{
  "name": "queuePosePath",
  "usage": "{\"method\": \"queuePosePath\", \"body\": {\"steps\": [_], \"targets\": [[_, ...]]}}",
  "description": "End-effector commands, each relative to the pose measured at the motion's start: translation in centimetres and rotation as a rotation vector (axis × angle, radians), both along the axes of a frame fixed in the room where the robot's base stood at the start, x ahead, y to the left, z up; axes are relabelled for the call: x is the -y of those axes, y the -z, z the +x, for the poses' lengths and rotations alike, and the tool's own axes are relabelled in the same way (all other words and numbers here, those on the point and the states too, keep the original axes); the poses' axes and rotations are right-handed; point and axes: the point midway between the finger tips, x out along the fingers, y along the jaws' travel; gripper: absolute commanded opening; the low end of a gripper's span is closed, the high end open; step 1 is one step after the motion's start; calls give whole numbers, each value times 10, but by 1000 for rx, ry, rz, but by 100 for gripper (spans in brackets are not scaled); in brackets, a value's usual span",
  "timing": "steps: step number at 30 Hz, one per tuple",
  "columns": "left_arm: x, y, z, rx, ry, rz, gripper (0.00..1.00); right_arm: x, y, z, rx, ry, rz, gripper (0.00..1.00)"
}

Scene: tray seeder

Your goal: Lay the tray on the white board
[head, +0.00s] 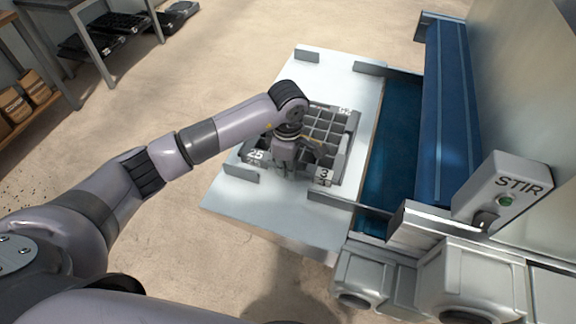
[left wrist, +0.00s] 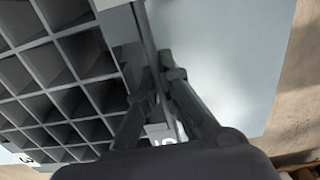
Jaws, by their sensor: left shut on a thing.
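The grey tray (head: 351,138), a grid of square cells with number labels on its corners, is at the white board (head: 330,68) in the head view. It is over the board's middle; I cannot tell whether it rests flat or hangs just above. My left gripper (head: 298,163) is shut on the tray's near left wall and hides part of the cells. In the left wrist view the fingers (left wrist: 163,78) pinch the tray wall (left wrist: 128,52), with the pale board (left wrist: 225,55) beside it. My right gripper is not in view.
Low grey guide blocks stand on the board, including one at the near left (head: 242,173) and one at the far end (head: 307,55). A shelf with brown bags (head: 15,103) stands far left.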

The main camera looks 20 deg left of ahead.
Motion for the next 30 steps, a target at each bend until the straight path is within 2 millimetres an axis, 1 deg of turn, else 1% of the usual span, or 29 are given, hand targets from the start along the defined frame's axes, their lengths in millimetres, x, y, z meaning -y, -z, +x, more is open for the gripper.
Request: {"method": "queuePosePath", "body": {"steps": [3, 9, 10, 18, 26, 29, 30], "targets": [[0, 1, 1, 3, 1, -1, 0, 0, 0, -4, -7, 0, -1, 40], [0, 3, 1, 3, 1, 0, 0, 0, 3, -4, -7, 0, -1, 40], [0, 3, 1, 2, 1, 0, 7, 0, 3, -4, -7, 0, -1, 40], [0, 2, 1, 2, 0, 0, 25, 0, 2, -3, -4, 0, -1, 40], [0, 2, 1, 2, 0, 0, 25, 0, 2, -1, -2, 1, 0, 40], [0, -2, 1, 2, 0, -1, 25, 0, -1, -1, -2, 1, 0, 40], [0, -4, 1, 4, 0, 0, 25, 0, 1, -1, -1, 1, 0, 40]]}}
